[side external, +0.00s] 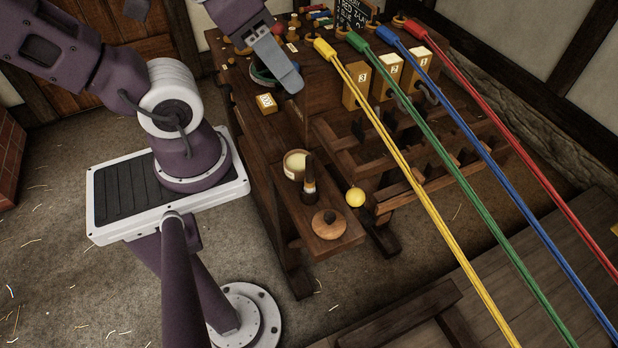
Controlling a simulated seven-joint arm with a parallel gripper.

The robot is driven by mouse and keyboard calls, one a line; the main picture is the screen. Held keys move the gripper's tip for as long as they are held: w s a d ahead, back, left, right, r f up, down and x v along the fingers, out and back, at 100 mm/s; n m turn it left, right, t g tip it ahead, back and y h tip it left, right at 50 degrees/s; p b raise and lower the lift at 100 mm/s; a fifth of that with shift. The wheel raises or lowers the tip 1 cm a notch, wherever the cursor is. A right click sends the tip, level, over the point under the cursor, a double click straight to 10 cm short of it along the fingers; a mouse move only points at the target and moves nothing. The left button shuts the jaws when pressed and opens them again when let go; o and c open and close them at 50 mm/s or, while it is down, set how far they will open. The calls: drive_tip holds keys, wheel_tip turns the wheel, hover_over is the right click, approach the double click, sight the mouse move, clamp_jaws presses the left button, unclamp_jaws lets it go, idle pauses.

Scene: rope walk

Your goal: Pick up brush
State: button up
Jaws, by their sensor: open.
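The brush (310,184) appears to be the dark upright piece with a tan band. It stands on a low wooden shelf (290,208), beside an open pot (295,165) with pale contents. A round wooden lid (328,224) with a dark knob lies in front of it. My gripper (291,84) is at the top centre, over the bench, well above and behind the brush and apart from it. Only its grey near side shows clearly; the gap between its fingers is hidden. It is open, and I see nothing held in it.
Yellow, green, blue and red ropes (470,115) stretch from the bench to the lower right. Numbered yellow blocks (356,87) stand behind a wooden rack. A yellow ball (355,197) is just right of the shelf.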

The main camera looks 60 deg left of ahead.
drive_tip(key=shift+o, duration=0.6)
drive_tip(key=m+g+y, duration=0.3)
drive_tip(key=m, duration=0.3)
hover_over(308, 158)
drive_tip(key=s+a, duration=0.1)
drive_tip(key=a, duration=0.2)
wheel_tip(308, 158, down, 7)
wheel_tip(308, 158, down, 8)
drive_tip(key=w+r+m+g, duration=0.1)
drive_tip(key=w+m, duration=0.1)
drive_tip(key=m, duration=0.5)
drive_tip(key=d+f+m+h, duration=0.1)
drive_tip(key=f+m, duration=0.1)
drive_tip(key=d+f+m+g+h, duration=0.1)
drive_tip(key=f+m, duration=0.1)
drive_tip(key=f, duration=0.1)
drive_tip(key=s+d+f+m+h, duration=0.1)
drive_tip(key=f+m, duration=0.2)
drive_tip(key=shift+f+g, duration=0.25)
drive_tip(key=shift+g, duration=0.05)
wheel_tip(308, 158, down, 5)
drive_tip(key=shift+r, duration=0.1)
drive_tip(key=shift+w+f, duration=0.15)
drive_tip(key=shift+f, duration=0.3)
drive_tip(key=shift+c, duration=0.5)
